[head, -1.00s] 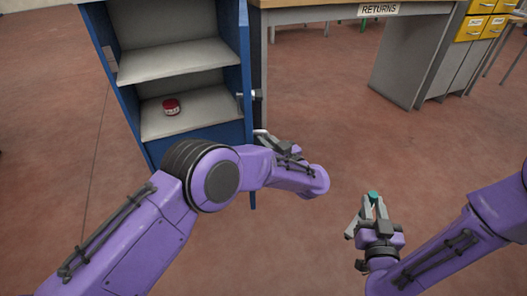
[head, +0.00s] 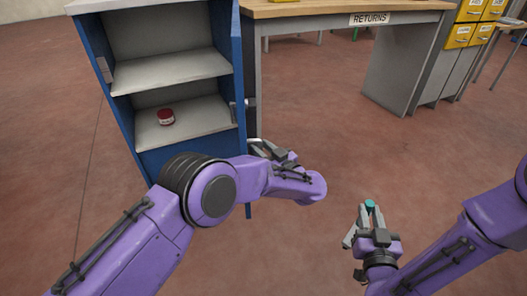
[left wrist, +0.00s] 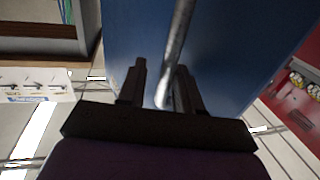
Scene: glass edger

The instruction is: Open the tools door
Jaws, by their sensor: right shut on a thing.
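The blue tools door (head: 238,60) stands open, seen almost edge-on at the right side of the blue cabinet. In the left wrist view its blue face (left wrist: 235,45) fills the middle, with a metal bar handle (left wrist: 178,40) running down it. My left gripper (head: 262,150) is at the door's outer side, low down. In the left wrist view its two dark fingers (left wrist: 162,82) stand apart on either side of the bar's lower end, with gaps visible. My right gripper (head: 370,207) is shut on a small teal thing (head: 370,203), away from the cabinet over the floor.
A wooden-topped table (head: 330,9) with a RETURNS sign stands behind the door. Yellow drawers (head: 458,36) are at the far right. The floor right of the door is clear.

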